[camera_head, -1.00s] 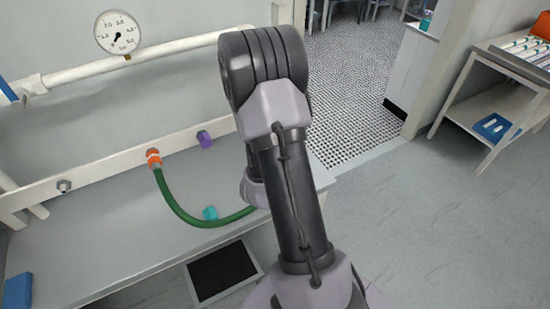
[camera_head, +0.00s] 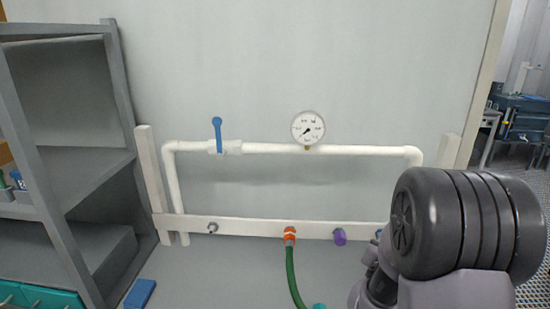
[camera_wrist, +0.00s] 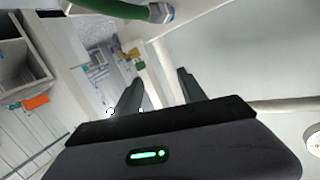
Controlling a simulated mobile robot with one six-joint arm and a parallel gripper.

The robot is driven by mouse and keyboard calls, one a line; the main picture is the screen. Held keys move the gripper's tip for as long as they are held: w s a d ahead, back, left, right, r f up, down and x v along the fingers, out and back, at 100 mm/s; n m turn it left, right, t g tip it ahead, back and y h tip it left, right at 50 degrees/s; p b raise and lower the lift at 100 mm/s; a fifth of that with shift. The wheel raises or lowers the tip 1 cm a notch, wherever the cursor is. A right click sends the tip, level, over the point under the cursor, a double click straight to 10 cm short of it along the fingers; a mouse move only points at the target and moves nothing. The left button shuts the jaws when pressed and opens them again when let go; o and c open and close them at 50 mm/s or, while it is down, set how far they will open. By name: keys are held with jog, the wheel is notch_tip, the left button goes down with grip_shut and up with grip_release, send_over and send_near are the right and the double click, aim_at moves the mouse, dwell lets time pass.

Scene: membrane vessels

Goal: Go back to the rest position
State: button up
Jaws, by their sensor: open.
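My gripper (camera_wrist: 160,76) shows in the wrist view with its two dark fingers apart and nothing between them. In the head view my arm fills the lower right, and the gripper itself is not visible there. The green hose (camera_head: 293,275) hangs from the orange connector (camera_head: 289,235) on the white rail. The green hose also crosses the top of the wrist view (camera_wrist: 110,8), apart from the fingers.
White pipework with a blue valve handle (camera_head: 217,133) and a round gauge (camera_head: 308,128) stands at the wall. A purple fitting (camera_head: 340,236) and a metal fitting (camera_head: 212,227) sit on the rail. A grey shelf (camera_head: 85,150) stands left; a blue block (camera_head: 140,293) lies on the bench.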

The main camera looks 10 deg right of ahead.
jog(key=a+r+n+y, duration=0.1)
jog(key=a+r+y, duration=0.2)
jog(key=a, duration=0.4)
jog(key=a+r+n+y, duration=0.1)
jog(key=a+r+y, duration=0.15)
jog(key=a, duration=0.55)
jog(key=s+a+n+g+y, duration=0.2)
jog(key=s+a+y, duration=0.2)
jog(key=s+a, duration=0.5)
jog(key=s+a+n+g+y, duration=0.3)
jog(key=s+a, duration=0.7)
jog(key=s, duration=0.4)
jog(key=shift+s+r+y+b, duration=0.15)
jog(key=shift+r+y+b, duration=0.15)
jog(key=shift+y, duration=0.25)
